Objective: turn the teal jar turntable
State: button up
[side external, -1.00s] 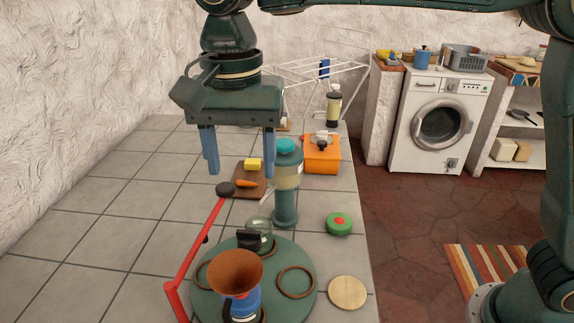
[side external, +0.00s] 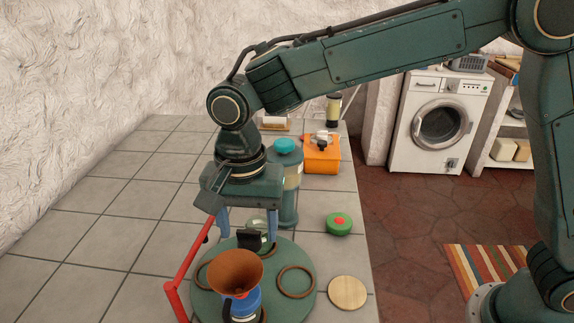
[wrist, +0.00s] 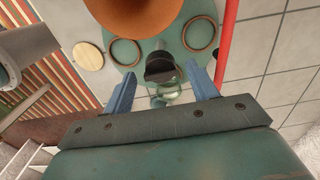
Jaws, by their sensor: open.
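The teal turntable (side external: 285,253) lies at the bottom centre of the side view and also shows in the wrist view (wrist: 165,36). It bears brown rings (side external: 295,281) and a brown funnel (side external: 236,268) over a blue vessel. A black upright piece (side external: 249,239) stands at its far edge; it also shows in the wrist view (wrist: 160,67). My gripper (side external: 247,230) is open above the far edge, pointing down. In the wrist view its blue fingers (wrist: 160,76) lie on either side of the black piece. I cannot tell whether they touch it.
A red bar (side external: 187,262) runs along the turntable's left side. A tall teal-lidded dispenser (side external: 287,175) stands just behind my gripper. A clear green-tinted vessel (wrist: 171,92) is near the black piece. A round wooden disc (side external: 347,292) and green round item (side external: 339,223) lie right. Left tiles are clear.

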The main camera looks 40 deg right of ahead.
jog(key=shift+f, duration=0.35)
grip_shut()
